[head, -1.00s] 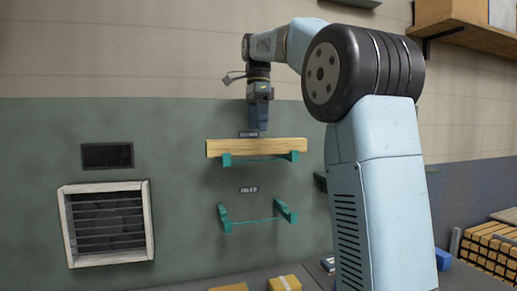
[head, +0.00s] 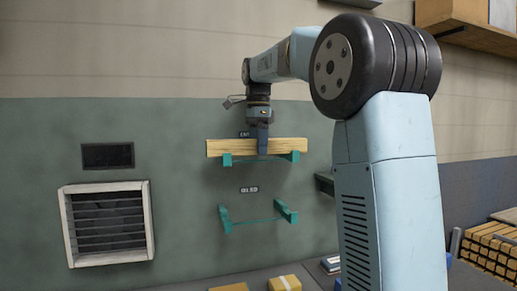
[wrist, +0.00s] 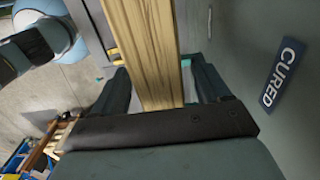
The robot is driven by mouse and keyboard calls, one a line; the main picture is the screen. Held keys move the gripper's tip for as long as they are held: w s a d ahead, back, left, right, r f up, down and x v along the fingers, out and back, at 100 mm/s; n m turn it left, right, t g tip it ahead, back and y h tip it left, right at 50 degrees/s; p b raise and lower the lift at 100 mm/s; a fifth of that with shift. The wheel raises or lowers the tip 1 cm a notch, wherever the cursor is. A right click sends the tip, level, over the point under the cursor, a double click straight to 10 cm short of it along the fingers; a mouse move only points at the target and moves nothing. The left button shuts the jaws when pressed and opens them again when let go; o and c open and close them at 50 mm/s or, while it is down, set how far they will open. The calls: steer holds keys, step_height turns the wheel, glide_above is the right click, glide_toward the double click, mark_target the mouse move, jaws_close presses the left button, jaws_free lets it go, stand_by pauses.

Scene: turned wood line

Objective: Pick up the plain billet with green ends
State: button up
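A long pale wooden billet (head: 228,147) lies level across the upper pair of green wall brackets (head: 227,160). Any green on its ends cannot be made out. My gripper (head: 263,148) points down at the billet's middle, its lower part overlapping the front face in the head view. In the wrist view the billet (wrist: 155,55) runs between the two dark fingers of my gripper (wrist: 162,90). The fingers stand apart, with narrow gaps beside the wood, so they look open around it. Their tips are partly hidden.
A CURED label (wrist: 283,72) is on the wall by the upper rack. Lower green brackets (head: 279,210) under an OILED label (head: 249,190) are empty. A white-framed vent (head: 107,223) is at left; stacked timber (head: 490,247) is at right.

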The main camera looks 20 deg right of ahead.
steer(key=c, duration=1.2)
steer(key=shift+c, duration=0.5)
steer(key=shift+r, duration=0.15)
